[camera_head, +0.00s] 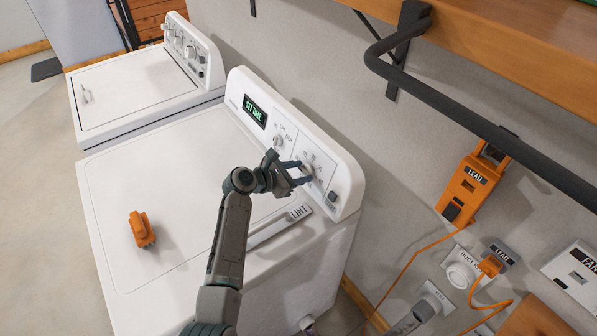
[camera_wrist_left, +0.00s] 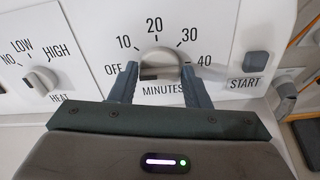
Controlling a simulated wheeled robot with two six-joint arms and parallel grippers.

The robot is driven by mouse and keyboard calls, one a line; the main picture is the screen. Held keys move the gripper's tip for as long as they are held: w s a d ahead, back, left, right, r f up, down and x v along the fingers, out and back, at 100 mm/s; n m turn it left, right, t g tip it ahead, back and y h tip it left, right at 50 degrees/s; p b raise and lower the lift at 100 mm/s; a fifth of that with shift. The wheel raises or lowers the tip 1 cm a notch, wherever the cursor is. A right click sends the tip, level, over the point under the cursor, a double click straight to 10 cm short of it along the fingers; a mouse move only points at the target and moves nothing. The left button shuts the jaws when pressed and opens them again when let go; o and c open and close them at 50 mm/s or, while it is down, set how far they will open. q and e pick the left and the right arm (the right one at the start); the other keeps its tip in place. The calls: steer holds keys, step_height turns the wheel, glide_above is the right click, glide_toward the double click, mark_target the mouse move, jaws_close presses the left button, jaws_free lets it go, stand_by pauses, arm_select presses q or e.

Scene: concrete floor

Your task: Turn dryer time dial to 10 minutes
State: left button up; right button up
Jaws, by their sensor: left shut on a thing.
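The dryer's time dial (camera_wrist_left: 160,60), a round silver knob marked MINUTES below, shows in the wrist view with OFF, 10, 20, 30 and 40 around it. My left gripper (camera_wrist_left: 160,84) has one finger on each side of the dial and is shut on it. In the head view my left gripper (camera_head: 299,175) reaches the right part of the dryer's control panel (camera_head: 345,185) and hides most of the dial. The dial's pointer cannot be made out clearly. The dryer's display (camera_head: 255,111) reads SET TIME in green. My right gripper is not in view.
The heat dial (camera_wrist_left: 40,81) stands left of the time dial, and the START button (camera_wrist_left: 255,61) to the right. An orange object (camera_head: 141,229) lies on the dryer top (camera_head: 165,175). A dark rail (camera_head: 480,125) and a LEAD switch box (camera_head: 468,190) are on the wall.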

arm_select(q)
steer(key=shift+m, duration=0.4)
steer(key=m, duration=0.2)
steer(key=shift+m, duration=0.3)
steer(key=m+b, duration=0.1)
steer(key=m, duration=0.1)
steer(key=m+b, duration=0.1)
steer(key=m, duration=0.1)
steer(key=shift+s+f+m+t, duration=0.15)
steer(key=shift+m+t, duration=0.25)
steer(key=o, duration=1)
